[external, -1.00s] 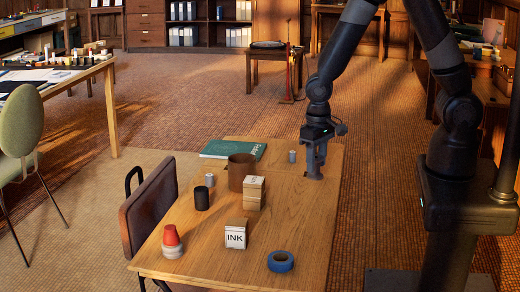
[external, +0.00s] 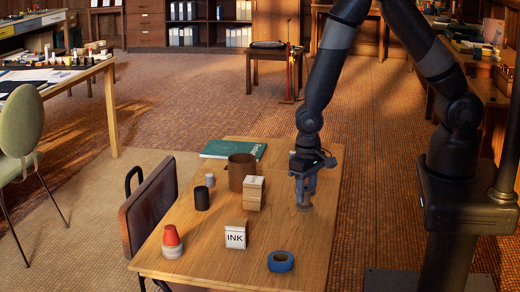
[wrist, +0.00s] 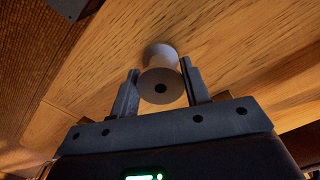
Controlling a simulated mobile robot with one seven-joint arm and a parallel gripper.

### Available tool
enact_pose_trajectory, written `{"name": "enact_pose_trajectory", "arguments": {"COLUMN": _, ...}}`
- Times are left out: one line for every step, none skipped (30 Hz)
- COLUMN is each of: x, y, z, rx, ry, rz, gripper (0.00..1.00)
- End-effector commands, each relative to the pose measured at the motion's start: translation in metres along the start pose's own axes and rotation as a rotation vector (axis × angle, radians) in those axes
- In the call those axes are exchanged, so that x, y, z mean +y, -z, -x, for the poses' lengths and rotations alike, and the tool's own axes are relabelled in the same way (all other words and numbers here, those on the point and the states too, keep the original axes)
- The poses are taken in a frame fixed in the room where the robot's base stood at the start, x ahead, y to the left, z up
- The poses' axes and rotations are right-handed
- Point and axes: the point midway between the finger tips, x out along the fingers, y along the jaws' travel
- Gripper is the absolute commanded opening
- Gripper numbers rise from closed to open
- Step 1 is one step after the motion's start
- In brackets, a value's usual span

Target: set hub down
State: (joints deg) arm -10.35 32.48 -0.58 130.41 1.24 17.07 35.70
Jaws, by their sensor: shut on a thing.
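My gripper (external: 304,203) is over the right side of the wooden table (external: 290,236), pointing down, with its fingertips low near the tabletop. In the wrist view my gripper (wrist: 161,85) is shut on the hub, a grey spool-like piece (wrist: 161,76) with a dark hole in its near end. The hub's sides lie between the two fingers, and its far end faces the wood. In the external view the fingers mostly hide it. I cannot tell whether it touches the table.
To the left stand a wooden block stack (external: 253,193), a brown cup (external: 240,172), a black cylinder (external: 202,198) and a small grey cylinder (external: 210,180). An ink box (external: 236,234) and blue tape roll (external: 280,261) are nearer. Bare wood surrounds my gripper.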

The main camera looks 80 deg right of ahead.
Motion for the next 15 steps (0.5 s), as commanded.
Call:
{"name": "enact_pose_trajectory", "arguments": {"x": 0.0, "y": 0.0001, "z": 0.0, "rx": 0.0, "ry": 0.0, "rz": 0.0, "gripper": 0.16}}
{"name": "enact_pose_trajectory", "arguments": {"x": 0.0001, "y": 0.0, "z": -0.0005, "rx": 0.0, "ry": 0.0, "rz": 0.0, "gripper": 0.16}}
{"name": "enact_pose_trajectory", "arguments": {"x": 0.0001, "y": 0.0, "z": -0.0017, "rx": 0.0, "ry": 0.0, "rz": 0.0, "gripper": 0.16}}
{"name": "enact_pose_trajectory", "arguments": {"x": 0.0002, "y": 0.0, "z": -0.0026, "rx": 0.0, "ry": -0.001, "rz": 0.0, "gripper": 0.16}}
{"name": "enact_pose_trajectory", "arguments": {"x": 0.0002, "y": 0.0, "z": -0.003, "rx": 0.0, "ry": 0.0, "rz": 0.0, "gripper": 0.43}}
{"name": "enact_pose_trajectory", "arguments": {"x": 0.0001, "y": 0.0001, "z": -0.0026, "rx": 0.0, "ry": 0.0, "rz": 0.0, "gripper": 0.47}}
{"name": "enact_pose_trajectory", "arguments": {"x": 0.0001, "y": 0.0001, "z": -0.0025, "rx": 0.0, "ry": 0.0, "rz": 0.0, "gripper": 0.49}}
{"name": "enact_pose_trajectory", "arguments": {"x": 0.0001, "y": 0.0001, "z": -0.0025, "rx": 0.0, "ry": 0.0, "rz": 0.0, "gripper": 0.52}}
{"name": "enact_pose_trajectory", "arguments": {"x": 0.0001, "y": 0.0001, "z": -0.0025, "rx": 0.0, "ry": 0.0, "rz": 0.0, "gripper": 0.55}}
{"name": "enact_pose_trajectory", "arguments": {"x": 0.0001, "y": 0.0001, "z": -0.0025, "rx": 0.0, "ry": 0.0, "rz": 0.0, "gripper": 0.57}}
{"name": "enact_pose_trajectory", "arguments": {"x": 0.0001, "y": 0.0001, "z": -0.0025, "rx": 0.0, "ry": 0.0, "rz": 0.0, "gripper": 0.6}}
{"name": "enact_pose_trajectory", "arguments": {"x": 0.0002, "y": 0.0, "z": -0.0025, "rx": 0.0, "ry": 0.0, "rz": 0.0, "gripper": 0.63}}
{"name": "enact_pose_trajectory", "arguments": {"x": 0.0002, "y": 0.0, "z": -0.0025, "rx": 0.0, "ry": 0.0, "rz": 0.0, "gripper": 0.64}}
{"name": "enact_pose_trajectory", "arguments": {"x": 0.0002, "y": 0.0001, "z": -0.0025, "rx": 0.0, "ry": 0.0, "rz": 0.0, "gripper": 0.64}}
{"name": "enact_pose_trajectory", "arguments": {"x": 0.0002, "y": 0.0, "z": -0.0025, "rx": 0.0, "ry": 0.0, "rz": 0.0, "gripper": 0.64}}
